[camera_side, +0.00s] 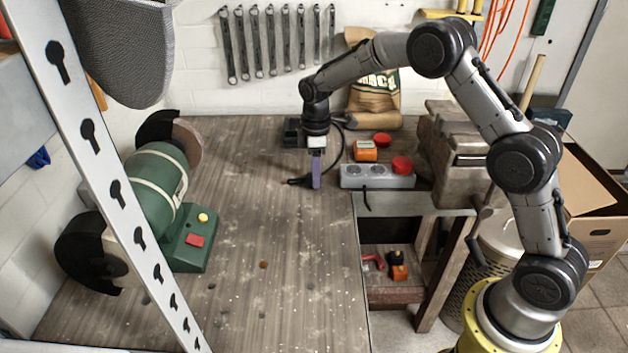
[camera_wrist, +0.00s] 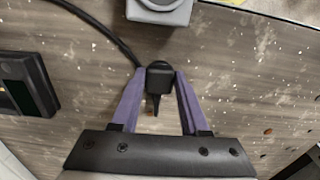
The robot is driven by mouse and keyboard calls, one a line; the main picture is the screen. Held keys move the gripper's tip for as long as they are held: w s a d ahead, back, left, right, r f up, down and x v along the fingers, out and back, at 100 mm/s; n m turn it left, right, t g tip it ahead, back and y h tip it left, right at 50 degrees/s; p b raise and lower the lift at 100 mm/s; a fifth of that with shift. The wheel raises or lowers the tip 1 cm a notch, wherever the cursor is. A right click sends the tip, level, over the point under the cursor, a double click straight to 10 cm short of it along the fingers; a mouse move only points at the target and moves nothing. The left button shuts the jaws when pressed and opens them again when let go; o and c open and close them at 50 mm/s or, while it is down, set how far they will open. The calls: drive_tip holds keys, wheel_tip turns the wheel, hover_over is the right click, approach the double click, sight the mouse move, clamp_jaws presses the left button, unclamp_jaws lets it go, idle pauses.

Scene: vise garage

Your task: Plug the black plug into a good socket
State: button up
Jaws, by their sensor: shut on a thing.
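The black plug (camera_wrist: 159,74) sits between the purple fingertips of my gripper (camera_wrist: 158,85) in the wrist view, and the fingers are shut on it. Its narrow end points toward the gripper's palm in that picture. Its black cable runs off to the upper left. In the side view my gripper (camera_side: 316,183) points down at the worktop, left of the grey socket strip (camera_side: 347,182), apart from it. The strip shows two round sockets; a red object (camera_side: 402,165) is at its right end and hides what is there. The strip's end shows at the top of the wrist view (camera_wrist: 160,12).
An orange device (camera_side: 365,151) and a red round piece (camera_side: 382,139) lie behind the strip. A vise (camera_side: 455,150) stands to the right. A dark block (camera_side: 292,132) lies behind my gripper. A green bench grinder (camera_side: 160,180) is at left. The front worktop is mostly clear.

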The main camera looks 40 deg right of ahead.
clamp_jaws()
drive_tip(key=shift+r, duration=0.45)
wheel_tip(320, 180, up, 2)
drive_tip(key=shift+w+r, duration=0.1)
drive_tip(key=s+r, duration=1)
drive_tip(key=s, duration=0.4)
drive_tip(key=shift+a, duration=0.25)
